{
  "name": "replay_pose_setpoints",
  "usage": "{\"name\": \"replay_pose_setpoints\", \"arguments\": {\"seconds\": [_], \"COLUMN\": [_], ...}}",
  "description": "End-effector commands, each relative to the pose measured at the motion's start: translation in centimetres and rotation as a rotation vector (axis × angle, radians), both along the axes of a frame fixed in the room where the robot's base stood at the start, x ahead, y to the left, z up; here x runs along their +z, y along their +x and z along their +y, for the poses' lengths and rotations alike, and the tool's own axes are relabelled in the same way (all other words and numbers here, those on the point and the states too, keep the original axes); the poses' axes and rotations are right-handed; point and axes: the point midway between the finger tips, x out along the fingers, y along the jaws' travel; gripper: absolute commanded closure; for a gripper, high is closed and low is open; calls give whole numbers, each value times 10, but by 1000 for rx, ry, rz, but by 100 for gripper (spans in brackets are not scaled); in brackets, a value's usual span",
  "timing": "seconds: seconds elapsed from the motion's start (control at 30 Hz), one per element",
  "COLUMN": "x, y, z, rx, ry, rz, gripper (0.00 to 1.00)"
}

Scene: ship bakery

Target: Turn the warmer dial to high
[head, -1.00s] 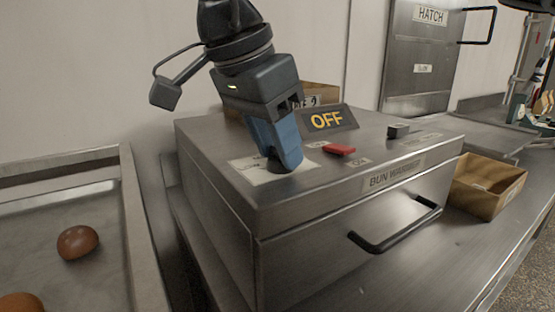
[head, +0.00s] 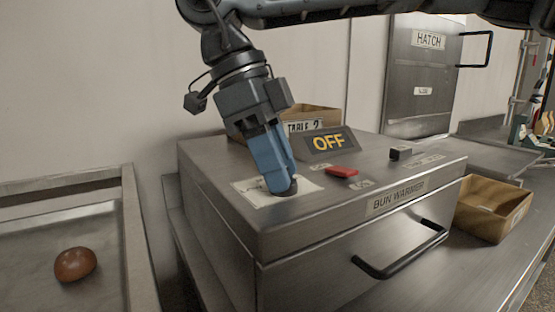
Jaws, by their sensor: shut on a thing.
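The bun warmer (head: 300,235) is a steel box with a black drawer handle and a name label. On its top left lies a pale dial plate (head: 250,192). My gripper (head: 282,186) points down at this plate, its blue fingers shut on the dark dial (head: 285,192), of which only a little shows below the fingertips. The dial's pointer and most plate markings are hidden or too small to read. An OFF sign (head: 328,142) stands behind, lit in yellow letters. A red switch (head: 342,171) lies right of the gripper.
A small black block (head: 400,153) sits on the warmer's top right. A cardboard box labelled Table 2 (head: 305,122) stands behind the warmer, and an open box (head: 490,210) is at its right. A tray (head: 130,230) with a bun (head: 75,265) is at left.

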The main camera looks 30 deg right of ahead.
Motion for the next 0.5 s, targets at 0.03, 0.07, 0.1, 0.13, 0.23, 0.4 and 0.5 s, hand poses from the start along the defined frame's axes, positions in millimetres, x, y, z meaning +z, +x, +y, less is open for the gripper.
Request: {"name": "replay_pose_setpoints", "arguments": {"seconds": [0.03,0.07,0.1,0.13,0.23,0.4,0.5], "x": [1,1,1,1,1,1,0], "y": [1,1,1,1,1,1,1], "z": [-1,-1,-1,-1,-2,-2,-2], "rx": [-36,-56,-84,-103,-158,-224,-248], "ry": [0,0,1,0,0,1,1], "rz": [0,0,1,1,0,-1,-1], "gripper": [92,92,92,92,92,92,92]}}
